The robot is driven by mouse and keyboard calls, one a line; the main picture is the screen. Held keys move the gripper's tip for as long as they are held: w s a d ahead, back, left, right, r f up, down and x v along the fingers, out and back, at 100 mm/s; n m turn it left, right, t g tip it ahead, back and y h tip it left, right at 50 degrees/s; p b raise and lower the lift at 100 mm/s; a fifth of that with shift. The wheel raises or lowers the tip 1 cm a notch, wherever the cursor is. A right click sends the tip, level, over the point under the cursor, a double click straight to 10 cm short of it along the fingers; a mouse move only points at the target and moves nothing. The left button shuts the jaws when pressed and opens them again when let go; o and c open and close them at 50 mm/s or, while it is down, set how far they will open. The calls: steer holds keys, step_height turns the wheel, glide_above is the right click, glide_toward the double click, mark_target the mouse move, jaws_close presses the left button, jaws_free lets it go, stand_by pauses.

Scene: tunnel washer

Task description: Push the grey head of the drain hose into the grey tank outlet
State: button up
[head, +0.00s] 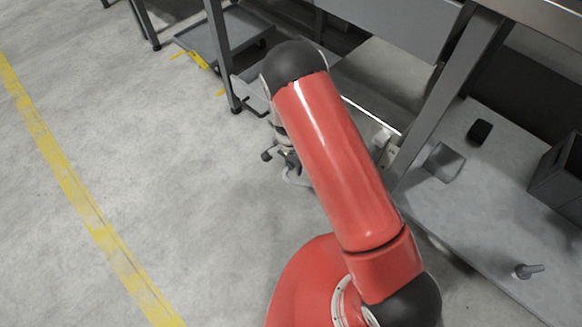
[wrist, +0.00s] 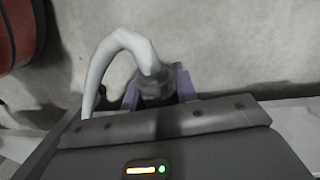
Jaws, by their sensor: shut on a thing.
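In the wrist view my gripper (wrist: 157,90) has purple fingers, shut on the dark grey head (wrist: 152,78) of the drain hose. The pale hose (wrist: 116,42) rises from the head, bends over and drops to the left of it. The lower part of the head is hidden between the fingers and behind the gripper's body. In the head view my red arm hides most of the gripper and hose. I cannot make out the grey tank outlet in either view, nor whether the head touches anything beyond the fingers.
A grey metal frame (head: 440,95) stands close to the right of my arm. A low grey surface (head: 460,215) bears a black object (head: 480,131), a dark crate (head: 562,180) and a small grey piece (head: 527,271). Open floor with a yellow line (head: 85,205) lies left.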

steer(key=shift+w+d+b, duration=0.2)
steer(key=shift+w+d, duration=0.8)
steer(key=shift+w, duration=0.25)
steer(key=shift+w+d+b, duration=0.15)
steer(key=shift+w+d, duration=0.85)
steer(key=shift+w, duration=0.35)
steer(key=shift+d+r, duration=0.1)
steer(key=shift+w, duration=0.1)
steer(key=shift+w+d+b, duration=0.45)
steer(key=shift+w+d, duration=0.1)
steer(key=shift+w, duration=0.1)
steer(key=shift+w+d, duration=0.2)
steer(key=shift+w, duration=0.1)
steer(key=o, duration=1.1)
